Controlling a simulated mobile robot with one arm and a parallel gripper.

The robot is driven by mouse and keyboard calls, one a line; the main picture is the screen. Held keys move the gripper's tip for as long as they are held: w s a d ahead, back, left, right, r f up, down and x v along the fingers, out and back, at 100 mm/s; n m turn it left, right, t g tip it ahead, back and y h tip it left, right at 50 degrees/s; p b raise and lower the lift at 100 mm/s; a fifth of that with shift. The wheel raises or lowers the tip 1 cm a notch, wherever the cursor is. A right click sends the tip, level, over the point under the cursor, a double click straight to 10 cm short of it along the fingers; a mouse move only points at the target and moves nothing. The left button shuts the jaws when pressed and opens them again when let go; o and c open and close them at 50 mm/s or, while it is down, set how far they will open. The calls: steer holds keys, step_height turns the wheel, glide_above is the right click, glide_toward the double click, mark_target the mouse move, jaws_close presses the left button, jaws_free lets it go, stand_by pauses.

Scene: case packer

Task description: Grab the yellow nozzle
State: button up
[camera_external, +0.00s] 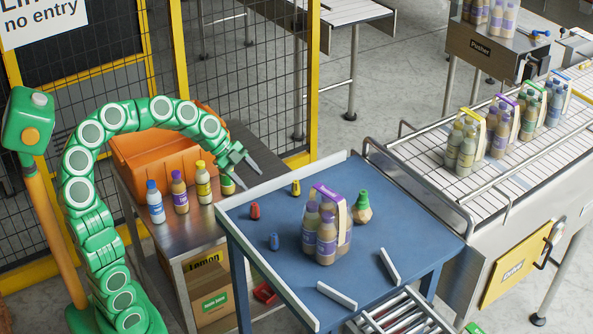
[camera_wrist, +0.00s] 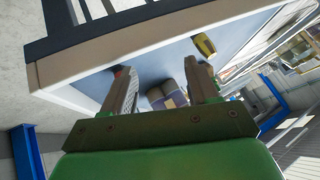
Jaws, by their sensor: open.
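The yellow nozzle (camera_external: 296,188) lies on the blue table (camera_external: 400,235) near its back edge. In the wrist view the yellow nozzle (camera_wrist: 205,45) shows just beyond the tip of the right-hand finger, not between the fingers. My gripper (camera_external: 252,180) is open and empty, over the table's back left edge, to the left of the yellow nozzle and apart from it. In the wrist view both fingers of my gripper (camera_wrist: 161,66) are spread, with bare blue surface between their tips.
A red nozzle (camera_external: 255,211) and a blue nozzle (camera_external: 274,241) lie on the table's left. A bottle pack with a purple carrier (camera_external: 328,225) stands mid-table, with a green-topped item (camera_external: 362,207) beside it. A pale raised rim (camera_external: 265,265) edges the table. Several bottles (camera_external: 180,193) stand left.

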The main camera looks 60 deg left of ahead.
steer(key=w+y, duration=0.1)
steer(key=w+m+y, duration=0.1)
steer(key=d+m+y, duration=0.1)
steer(key=shift+w+r+y, duration=0.4)
steer(key=w+d+r+m+t+y, duration=0.2)
steer(key=w+d+r+m+y, duration=0.2)
steer(key=d+r+y, duration=0.15)
steer(key=m+t+y, duration=0.2)
steer(key=m+y, duration=0.2)
steer(key=y, duration=0.1)
glide_toward(295, 187)
steer(key=x, duration=0.3)
steer(key=shift+a+f, duration=0.1)
steer(key=shift+s+d+f+m+t+y, duration=0.1)
steer(key=shift+d+f+m+t+y, duration=0.2)
steer(key=shift+f+m+t, duration=0.4)
steer(key=shift+x, duration=1.15)
steer(key=shift+w+a+f, duration=0.15)
steer(key=shift+w+a, duration=0.9)
steer(key=shift+w, duration=0.05)
steer(key=shift+x, duration=1.2)
